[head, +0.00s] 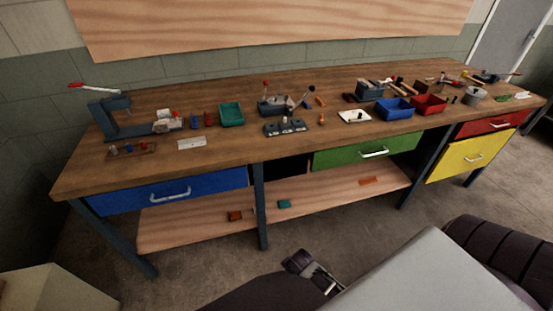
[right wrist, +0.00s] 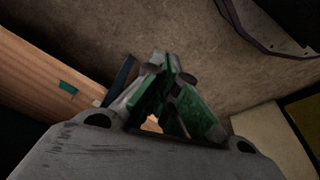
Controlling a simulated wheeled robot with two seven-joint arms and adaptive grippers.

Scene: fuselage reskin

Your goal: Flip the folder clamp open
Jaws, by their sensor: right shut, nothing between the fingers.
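A bench tool with a red-knobbed lever and a dark-knobbed lever (head: 274,104) stands mid-bench in the head view. A larger dark blue C-shaped machine with a red handle (head: 98,118) stands at the left end. I cannot tell which bears the folder clamp, or whether it is open or shut. My right gripper (right wrist: 160,68) is shut in the right wrist view, with green finger surfaces and nothing held, over the floor away from both tools.
The wooden bench (head: 80,178) has clear top along its front edge. Blue (head: 394,107), red (head: 428,104) and teal (head: 231,114) trays sit on it. A lower shelf (head: 330,208) holds small blocks. A pale box (head: 55,288) stands at lower left.

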